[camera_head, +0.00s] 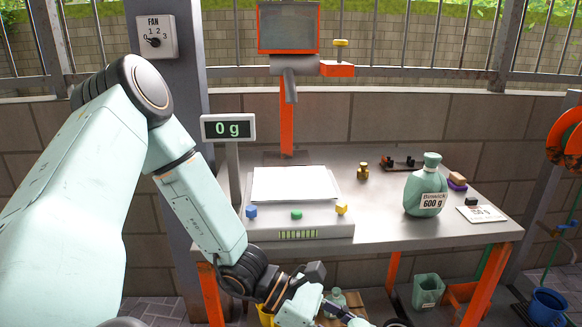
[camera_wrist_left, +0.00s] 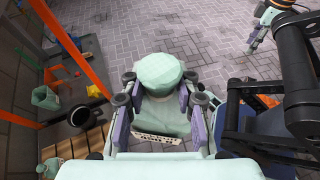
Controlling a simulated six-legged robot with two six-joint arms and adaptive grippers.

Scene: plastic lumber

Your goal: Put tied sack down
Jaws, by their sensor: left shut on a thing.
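My left gripper (camera_wrist_left: 158,90) is shut on a pale green sack (camera_wrist_left: 160,72) with a rounded top, seen in the left wrist view. Its purple-grey fingers press on both sides, and a pale strip with dark marks shows low on the sack. In the head view my left arm reaches down to the bottom edge, below the bench front, and the hold is hard to make out there. Another tied sack (camera_head: 424,192), labelled 600 g, stands upright on the right of the bench (camera_head: 390,227).
A scale (camera_head: 298,222) with a white plate stands on the bench; its display (camera_head: 228,128) reads 0 g. A small weight (camera_head: 363,171) and a card (camera_head: 482,214) lie nearby. Paving (camera_wrist_left: 215,50) ahead is largely clear.

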